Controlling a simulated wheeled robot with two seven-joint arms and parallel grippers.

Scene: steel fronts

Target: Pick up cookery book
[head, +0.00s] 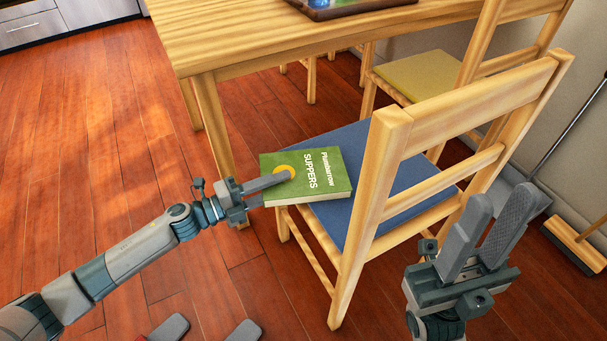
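The cookery book (325,184) is green with a yellow disc and the words "Plumbarrow SUPPERS". It lies flat at the front left corner of the chair's blue seat (352,217), its left side sticking out past the seat edge. My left gripper (275,187) is at the book's left edge. One finger lies over the cover; the other is mostly hidden below the book. I cannot tell whether the fingers press on it. My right gripper (497,225) is open and empty, fingers pointing up, to the right of the chair.
The wooden chair's backrest (470,115) rises right of the book. A wooden table (245,50) with a dark tray (350,8) stands behind. A second chair with a yellow seat (420,76) is beyond. A broom (575,245) and dustpan (525,198) are by the right wall. The left floor is clear.

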